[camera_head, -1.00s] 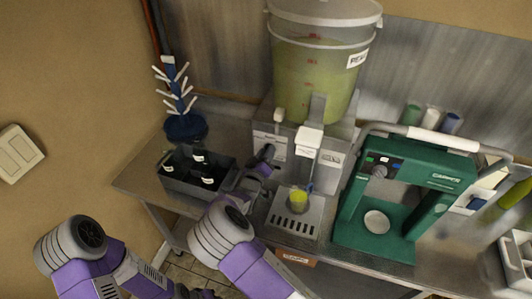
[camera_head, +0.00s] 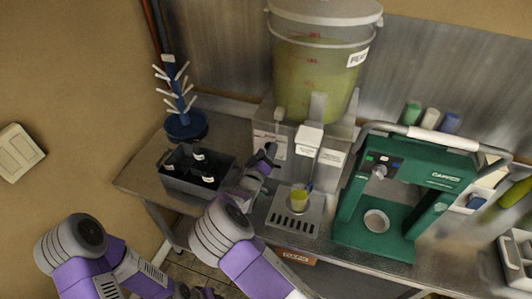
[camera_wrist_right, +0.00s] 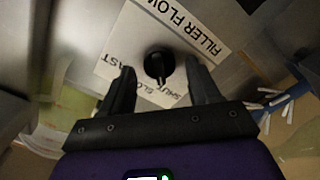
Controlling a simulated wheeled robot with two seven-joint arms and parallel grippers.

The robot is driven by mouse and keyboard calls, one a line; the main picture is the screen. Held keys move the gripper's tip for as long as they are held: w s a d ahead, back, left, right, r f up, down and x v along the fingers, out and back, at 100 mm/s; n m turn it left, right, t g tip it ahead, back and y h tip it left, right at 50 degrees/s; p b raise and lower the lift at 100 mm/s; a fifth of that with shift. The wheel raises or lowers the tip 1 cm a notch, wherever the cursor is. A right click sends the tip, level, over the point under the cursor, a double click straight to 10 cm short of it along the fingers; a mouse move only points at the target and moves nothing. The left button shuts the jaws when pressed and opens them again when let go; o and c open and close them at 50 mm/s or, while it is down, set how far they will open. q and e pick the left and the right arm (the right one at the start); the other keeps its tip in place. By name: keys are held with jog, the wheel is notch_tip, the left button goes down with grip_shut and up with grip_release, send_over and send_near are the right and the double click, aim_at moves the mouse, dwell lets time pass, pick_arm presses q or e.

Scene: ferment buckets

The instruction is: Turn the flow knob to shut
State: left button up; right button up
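The black flow knob (camera_wrist_right: 158,66) shows in the right wrist view on a white label (camera_wrist_right: 185,25) reading FILLER FLOW, with SHUT, SLOW and FAST printed around it. Its narrow end points down the picture towards the SLOW and SHUT words; I cannot tell exactly which. My right gripper (camera_wrist_right: 160,70) is open, with one finger on each side of the knob and visible gaps. In the head view my right gripper (camera_head: 268,155) is at the left front of the grey filler (camera_head: 330,157), and the knob cannot be made out. Only dark parts of my left gripper (camera_head: 205,293) show at the bottom edge.
A lidded bucket of yellow-green liquid (camera_head: 312,80) stands on the filler. A small cup of yellow liquid (camera_head: 299,197) is on the drip tray (camera_head: 293,222). A dark crate (camera_head: 178,182) and blue bottle tree (camera_head: 184,125) stand left, a green machine (camera_head: 375,245) right.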

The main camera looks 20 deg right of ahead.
jog(key=v, duration=0.7)
jog(key=shift+s+a, duration=0.15)
jog(key=shift+s, duration=0.1)
dwell(0.3)
